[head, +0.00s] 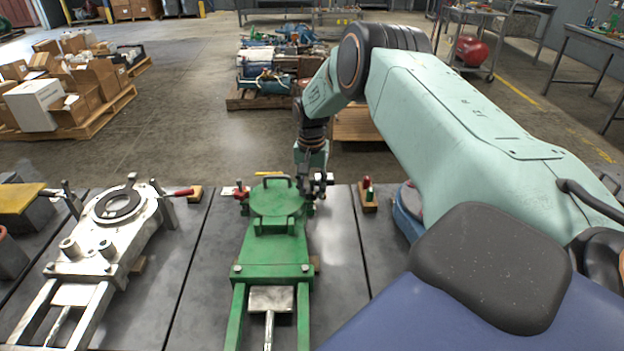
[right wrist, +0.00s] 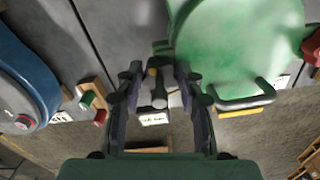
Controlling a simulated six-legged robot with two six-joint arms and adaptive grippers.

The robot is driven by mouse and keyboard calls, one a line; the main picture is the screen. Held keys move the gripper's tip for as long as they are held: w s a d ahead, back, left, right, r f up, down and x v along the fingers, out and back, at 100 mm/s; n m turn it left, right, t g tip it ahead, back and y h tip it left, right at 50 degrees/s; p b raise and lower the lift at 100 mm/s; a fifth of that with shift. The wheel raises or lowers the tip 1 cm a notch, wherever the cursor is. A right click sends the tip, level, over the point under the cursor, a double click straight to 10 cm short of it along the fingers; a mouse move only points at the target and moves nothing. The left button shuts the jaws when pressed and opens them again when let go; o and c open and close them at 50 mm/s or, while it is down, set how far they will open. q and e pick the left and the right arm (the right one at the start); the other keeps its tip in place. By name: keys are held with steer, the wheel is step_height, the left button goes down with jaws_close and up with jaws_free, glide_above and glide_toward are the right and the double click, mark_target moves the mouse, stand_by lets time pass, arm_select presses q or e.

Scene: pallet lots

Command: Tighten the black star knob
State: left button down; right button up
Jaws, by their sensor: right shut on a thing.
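The green fixture (head: 272,255) lies on the grey table, with a round lid and a bar handle. The lid (right wrist: 240,35) also fills the upper right of the right wrist view. My right gripper (head: 318,185) is at the far right side of the round lid. In the right wrist view, its fingers (right wrist: 158,85) are closed in around a small dark part, which I take for the black star knob (right wrist: 158,98). The fingers hide most of it, so its star shape and how far it is turned cannot be made out. My left gripper is not in view.
A wooden block with red and green buttons (head: 368,196) stands right of the fixture. A red-handled part (head: 241,191) is at the lid's left. A white fixture (head: 105,225) lies further left. A blue round thing (head: 408,212) is partly behind my right arm.

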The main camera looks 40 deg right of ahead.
steer(key=shift+w+m+p, duration=0.15)
steer(key=shift+m+p, duration=0.75)
steer(key=shift+m, duration=1)
steer(key=o, duration=1.2)
steer(key=shift+c, duration=0.2)
step_height(320, 180, up, 12)
